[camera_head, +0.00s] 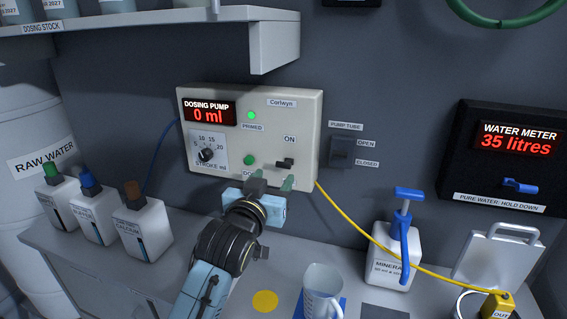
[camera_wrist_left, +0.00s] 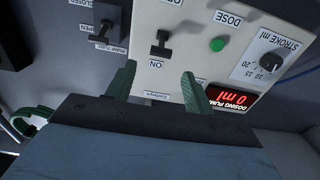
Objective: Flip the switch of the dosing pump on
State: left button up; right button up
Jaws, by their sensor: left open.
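The dosing pump (camera_head: 252,110) is a pale box on the wall. Its red display reads 0 ml and a green lamp beside PRIMED glows. Its black switch (camera_head: 285,163) sits at the lower right under the ON label; the wrist view, upside down, shows this switch (camera_wrist_left: 161,44) with its lever seeming to point away from ON. My left gripper (camera_head: 272,183) is open and empty just below and in front of the switch. In the wrist view its green fingers (camera_wrist_left: 158,76) are spread, with the switch beyond the gap, apparently untouched. My right gripper is not in view.
A green DOSE button (camera_head: 249,160) and stroke dial (camera_head: 206,154) are left of the switch. The pump tube valve (camera_head: 341,152) is on the wall to the right. A shelf (camera_head: 272,45) overhangs above. A jug (camera_head: 322,290) and pump bottle (camera_head: 393,255) stand on the counter below.

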aim_at(283, 165)
pick_arm(q)
jog(key=x, duration=0.8)
jog(key=shift+f, duration=0.1)
jog(key=shift+c, duration=0.2)
